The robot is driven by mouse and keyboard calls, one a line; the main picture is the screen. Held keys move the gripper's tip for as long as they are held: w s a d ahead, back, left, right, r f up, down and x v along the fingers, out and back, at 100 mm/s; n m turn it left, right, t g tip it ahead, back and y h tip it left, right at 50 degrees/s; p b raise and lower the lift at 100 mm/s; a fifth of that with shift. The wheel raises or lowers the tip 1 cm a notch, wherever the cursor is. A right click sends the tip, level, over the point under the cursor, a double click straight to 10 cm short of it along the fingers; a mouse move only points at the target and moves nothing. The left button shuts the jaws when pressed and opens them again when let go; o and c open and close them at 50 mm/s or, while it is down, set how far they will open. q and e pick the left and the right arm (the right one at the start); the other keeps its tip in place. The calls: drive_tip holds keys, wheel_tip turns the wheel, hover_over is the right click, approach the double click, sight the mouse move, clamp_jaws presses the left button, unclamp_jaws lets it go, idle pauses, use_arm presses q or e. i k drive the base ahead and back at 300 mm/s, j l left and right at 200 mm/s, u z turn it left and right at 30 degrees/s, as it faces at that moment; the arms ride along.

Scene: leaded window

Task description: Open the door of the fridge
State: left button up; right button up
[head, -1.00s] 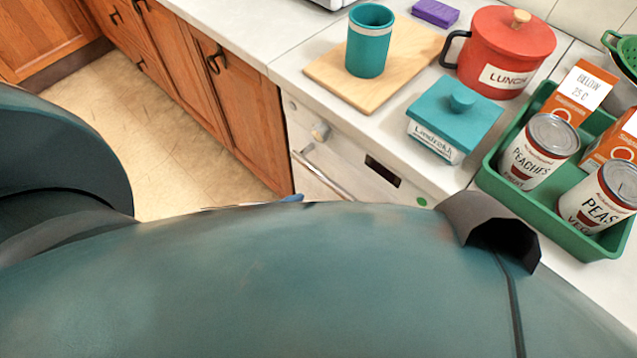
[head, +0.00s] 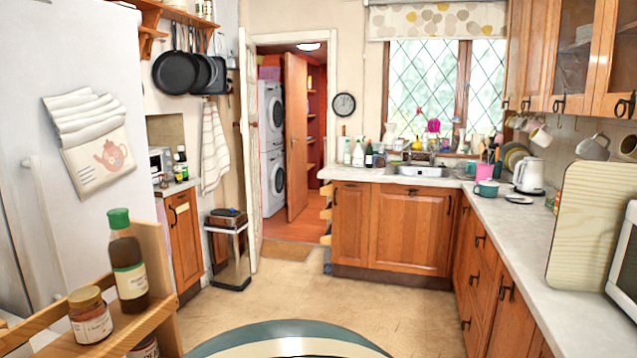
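The fridge (head: 95,70) is the tall white cabinet at the left edge of the head view. A long vertical white handle (head: 42,215) shows on its face near the left edge of the picture. Its door appears shut; its lower part is partly hidden behind a wooden rack. A cloth with a teapot print (head: 100,155) hangs on the white face. Neither of my grippers is in the head view.
A wooden rack (head: 150,335) with a brown bottle (head: 128,265) and a jar (head: 90,315) stands in front of the fridge's lower part. A bin (head: 229,255) stands by the open doorway. The middle floor (head: 300,295) is clear. A counter (head: 540,235) runs along the right.

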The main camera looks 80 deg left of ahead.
sight(49, 49)
drive_tip(key=u, duration=3.8)
drive_tip(key=i+l+u, duration=0.1)
drive_tip(key=u, duration=0.3)
drive_tip(key=i+l+u, duration=0.1)
drive_tip(key=l+u, duration=0.25)
drive_tip(key=i+l+u, duration=0.2)
drive_tip(key=l, duration=0.35)
drive_tip(key=l+u, duration=0.2)
drive_tip(key=l, duration=0.3)
